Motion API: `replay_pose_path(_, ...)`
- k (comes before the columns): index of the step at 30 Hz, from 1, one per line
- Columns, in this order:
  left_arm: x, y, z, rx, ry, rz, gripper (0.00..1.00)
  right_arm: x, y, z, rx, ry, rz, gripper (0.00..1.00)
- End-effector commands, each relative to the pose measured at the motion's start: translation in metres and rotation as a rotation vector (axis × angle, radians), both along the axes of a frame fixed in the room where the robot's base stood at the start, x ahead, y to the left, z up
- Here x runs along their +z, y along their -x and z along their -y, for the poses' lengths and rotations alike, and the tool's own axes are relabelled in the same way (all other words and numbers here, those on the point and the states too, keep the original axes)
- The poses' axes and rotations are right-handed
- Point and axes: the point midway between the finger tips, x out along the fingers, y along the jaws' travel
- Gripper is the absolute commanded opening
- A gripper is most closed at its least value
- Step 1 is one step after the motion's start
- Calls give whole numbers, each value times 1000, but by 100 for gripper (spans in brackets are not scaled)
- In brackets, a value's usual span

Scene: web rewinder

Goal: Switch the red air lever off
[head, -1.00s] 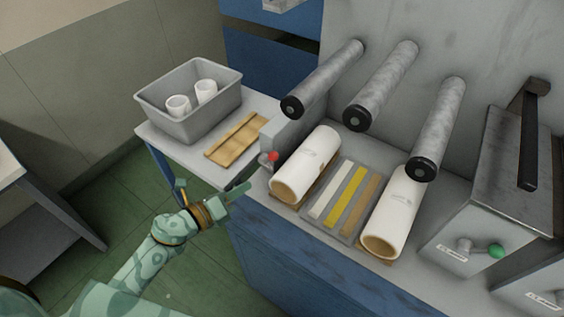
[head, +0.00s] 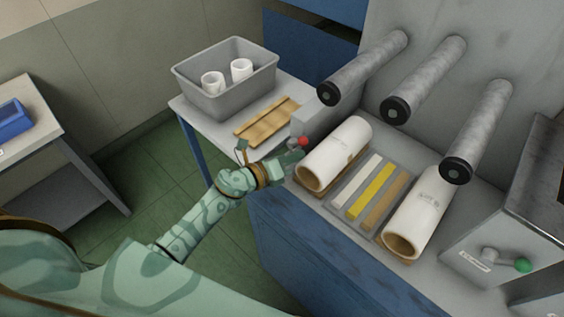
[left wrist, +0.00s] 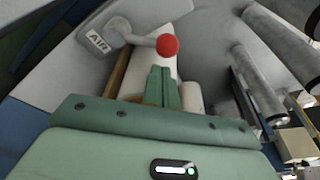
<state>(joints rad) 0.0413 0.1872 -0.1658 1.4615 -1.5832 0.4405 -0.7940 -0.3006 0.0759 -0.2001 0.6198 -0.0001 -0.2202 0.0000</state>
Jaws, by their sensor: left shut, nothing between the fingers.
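The red air lever (head: 304,141) shows as a red ball beside the left end of the nearer white roll in the head view. In the left wrist view its red ball (left wrist: 167,45) sits on a short grey arm that runs right from a round pivot, next to a plate marked AIR (left wrist: 98,41). My left gripper (head: 290,157) is shut and empty, close to the lever in the head view. In the left wrist view its closed fingers (left wrist: 162,85) lie just below the ball; I cannot tell whether they touch it. My right gripper is in neither view.
Two white rolls (head: 334,155) lie on the bench, with a tray of coloured strips (head: 369,190) between them. Several grey rollers (head: 430,75) jut out above. A grey bin (head: 223,82) stands on the side table. A green-knobbed lever (head: 522,265) is at the right.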

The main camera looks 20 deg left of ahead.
Motion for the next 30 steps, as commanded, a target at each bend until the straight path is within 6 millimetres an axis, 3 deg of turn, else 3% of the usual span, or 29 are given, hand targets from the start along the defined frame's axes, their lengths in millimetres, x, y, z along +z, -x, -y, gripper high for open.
replay_pose_path(6, -1, -9, 6, -1, 0, 0, 0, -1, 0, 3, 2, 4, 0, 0)
replay_pose_path(30, 3, -9, 2, -2, 73, -28, 0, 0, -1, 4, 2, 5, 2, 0)
